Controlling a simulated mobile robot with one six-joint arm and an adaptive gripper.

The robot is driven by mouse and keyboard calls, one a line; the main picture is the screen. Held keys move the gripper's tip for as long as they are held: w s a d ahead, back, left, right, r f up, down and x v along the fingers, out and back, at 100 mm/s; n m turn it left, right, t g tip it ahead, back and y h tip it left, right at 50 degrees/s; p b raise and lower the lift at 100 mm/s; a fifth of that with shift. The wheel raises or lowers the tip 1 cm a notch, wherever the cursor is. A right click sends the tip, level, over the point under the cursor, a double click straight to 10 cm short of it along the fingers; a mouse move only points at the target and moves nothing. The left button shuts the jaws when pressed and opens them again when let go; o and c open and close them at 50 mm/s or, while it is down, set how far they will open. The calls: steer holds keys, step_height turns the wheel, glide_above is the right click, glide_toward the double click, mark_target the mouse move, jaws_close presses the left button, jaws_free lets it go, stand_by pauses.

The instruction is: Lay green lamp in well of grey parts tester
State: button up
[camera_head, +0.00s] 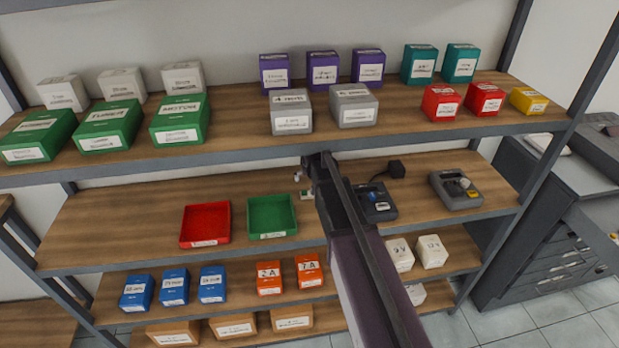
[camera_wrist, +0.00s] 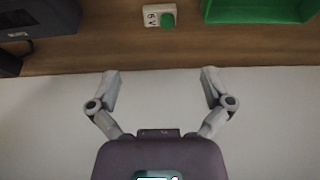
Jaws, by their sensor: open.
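The green lamp (camera_wrist: 168,20) has a round green top on a small white base marked 6 V, and stands on the middle shelf. In the head view it is a small white and green piece (camera_head: 307,195). My gripper (camera_wrist: 160,76) is open and empty, with its fingers spread, apart from the lamp. In the head view my gripper (camera_head: 309,172) is small and partly hidden by my arm. Two dark grey devices stand to the right: one (camera_head: 378,207) partly behind my arm, another (camera_head: 455,190) farther right. I cannot tell which is the parts tester.
A green tray (camera_head: 272,232) and a red tray (camera_head: 205,241) stand left of the lamp. A black adapter (camera_head: 396,168) sits behind the nearer grey device. The middle shelf's left part is clear.

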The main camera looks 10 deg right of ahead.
steer(key=s+d+f+g, duration=0.1)
steer(key=s+g, duration=0.3)
steer(key=s, duration=2.2)
steer(key=shift+d+f+g, duration=0.2)
steer(key=shift+d+g, duration=0.1)
steer(key=shift+d, duration=0.35)
steer(key=shift+w, duration=0.1)
steer(key=shift+f+b, duration=0.6)
steer(key=c, duration=0.6)
